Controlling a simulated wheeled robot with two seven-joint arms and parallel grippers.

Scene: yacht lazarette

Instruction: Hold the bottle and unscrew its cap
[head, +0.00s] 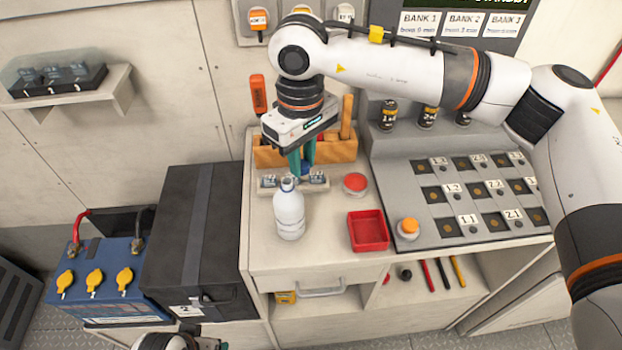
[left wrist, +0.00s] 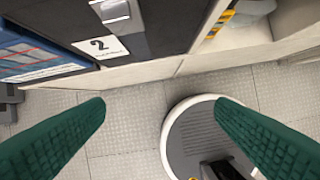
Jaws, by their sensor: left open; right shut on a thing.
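The white bottle (head: 289,212) stands upright on the bench top, its narrow neck uncovered. My right gripper (head: 303,168) is above and just behind the bottle, pointing down. Its teal fingers are shut on a small blue piece that looks like the cap (head: 305,169), apart from the bottle neck; the fingers partly hide it. My left gripper shows in the left wrist view (left wrist: 160,104) with its green fingers wide apart and nothing between them. It hangs over the floor, low in front of the bench, away from the bottle.
A red tray (head: 368,231) and a red button (head: 355,183) are right of the bottle. A sloped panel (head: 440,233) fills the bench's right. A wooden tool rack (head: 335,151) stands behind. A black box (head: 190,240) and blue battery (head: 98,290) are at left.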

